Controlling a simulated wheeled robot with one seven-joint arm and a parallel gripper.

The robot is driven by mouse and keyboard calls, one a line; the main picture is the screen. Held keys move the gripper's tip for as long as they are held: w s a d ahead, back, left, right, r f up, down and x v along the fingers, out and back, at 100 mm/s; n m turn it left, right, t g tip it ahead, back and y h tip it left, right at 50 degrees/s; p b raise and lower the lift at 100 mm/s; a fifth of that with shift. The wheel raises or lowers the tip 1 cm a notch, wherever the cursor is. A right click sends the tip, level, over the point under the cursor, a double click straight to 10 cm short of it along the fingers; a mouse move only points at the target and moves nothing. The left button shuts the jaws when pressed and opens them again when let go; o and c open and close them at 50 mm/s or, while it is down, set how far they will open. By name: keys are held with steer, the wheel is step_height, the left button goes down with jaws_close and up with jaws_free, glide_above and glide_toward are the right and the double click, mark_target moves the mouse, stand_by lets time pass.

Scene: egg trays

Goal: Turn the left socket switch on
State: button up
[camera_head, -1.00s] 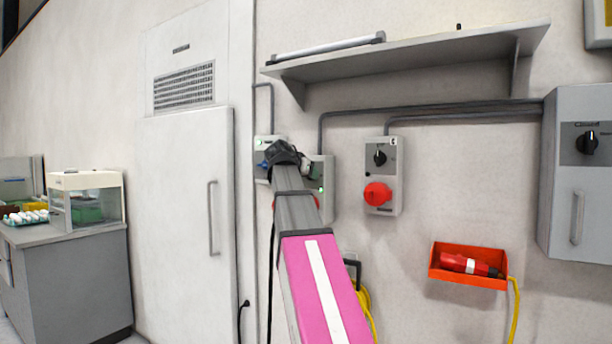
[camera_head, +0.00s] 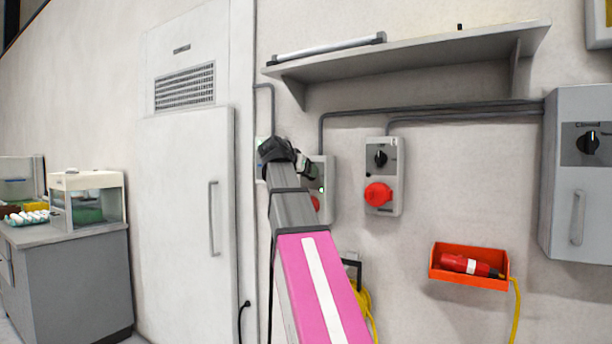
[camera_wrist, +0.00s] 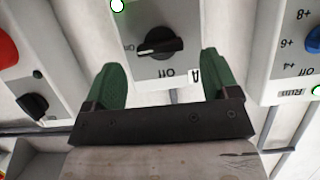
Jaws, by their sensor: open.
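The left socket box (camera_head: 328,195) is light grey, with a green light and part of a red socket showing beside my arm. Its switch is hidden behind my gripper (camera_head: 283,152) in the head view. In the wrist view, the black switch knob (camera_wrist: 161,41) stands between my open fingers (camera_wrist: 162,88), and the fingertips flank it without visible contact. The word "Off" and a tag with the letter A are near the knob. The knob lies roughly sideways with a pale mark toward its left end. I cannot tell its setting for sure.
A second socket box (camera_head: 393,155) with a black knob and red socket is to the right. A shelf (camera_head: 410,58) juts out above. An orange bin (camera_head: 468,282) hangs lower right.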

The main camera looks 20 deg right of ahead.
steer(key=v, duration=0.7)
steer(key=shift+s+a, duration=0.15)
steer(key=shift+s, duration=0.1)
